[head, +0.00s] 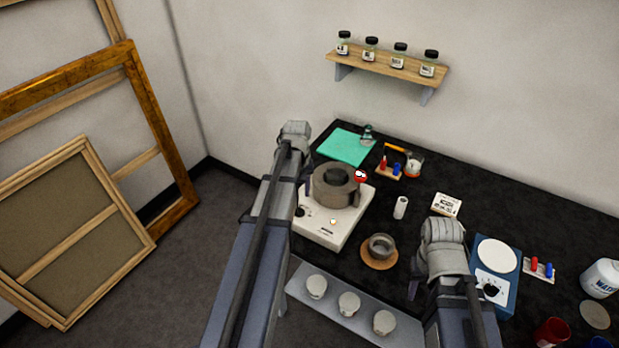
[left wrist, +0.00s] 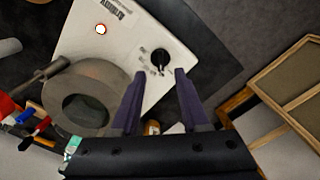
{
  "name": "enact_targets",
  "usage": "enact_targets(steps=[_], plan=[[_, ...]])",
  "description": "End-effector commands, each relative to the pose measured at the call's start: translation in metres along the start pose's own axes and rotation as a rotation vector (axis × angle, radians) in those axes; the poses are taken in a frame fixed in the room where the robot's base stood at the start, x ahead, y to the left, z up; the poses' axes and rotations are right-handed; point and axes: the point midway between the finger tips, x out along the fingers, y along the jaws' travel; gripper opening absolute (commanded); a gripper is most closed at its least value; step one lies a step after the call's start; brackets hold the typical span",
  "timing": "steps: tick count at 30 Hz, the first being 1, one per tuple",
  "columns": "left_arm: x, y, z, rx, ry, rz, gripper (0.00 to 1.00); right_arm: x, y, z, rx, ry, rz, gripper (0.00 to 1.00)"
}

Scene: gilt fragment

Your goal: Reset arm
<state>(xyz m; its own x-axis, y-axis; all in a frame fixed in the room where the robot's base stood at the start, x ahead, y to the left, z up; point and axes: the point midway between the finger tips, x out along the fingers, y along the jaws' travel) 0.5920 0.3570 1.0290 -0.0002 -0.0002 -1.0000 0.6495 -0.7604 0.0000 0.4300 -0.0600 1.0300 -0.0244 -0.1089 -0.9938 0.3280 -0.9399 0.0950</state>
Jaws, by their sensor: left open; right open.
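My left arm reaches in from the left in the head view, its wrist above the left end of the bench. My left gripper (left wrist: 159,73) is open and empty in the left wrist view, its two dark fingers apart over the white hotplate (left wrist: 100,20). In the head view my arm mostly hides this gripper. My right gripper (head: 415,285) is low between the tan ring and the blue device, mostly hidden by its own arm. I see nothing held in it.
A grey round heating mantle (head: 334,187) stands on the hotplate (head: 325,228). A small bowl (head: 380,245) sits on a tan ring. A grey rack (head: 325,308) holds three pale jars. A blue device (head: 505,268) stands right of my right arm. Picture frames (head: 75,235) lean at left.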

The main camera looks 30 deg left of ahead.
Motion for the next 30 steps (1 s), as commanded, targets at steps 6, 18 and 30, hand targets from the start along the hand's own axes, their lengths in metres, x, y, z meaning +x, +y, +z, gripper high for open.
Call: enact_targets(steps=[6, 18, 30], plan=[[0.001, 0.003, 0.004, 0.01, 0.0, -0.001, 0.45, 0.001, 0.0, 0.0, 0.0, 0.0, 0.0, 0.44], [0.018, 0.099, 0.182, 0.572, -0.006, -0.061, 0.45, 0.019, -0.002, -0.001, 0.001, 0.0, 0.0, 0.44], [0.028, 0.119, 0.31, 1.013, -0.004, -0.114, 0.45, 0.029, -0.003, -0.002, 0.001, 0.0, 0.0, 0.44]])
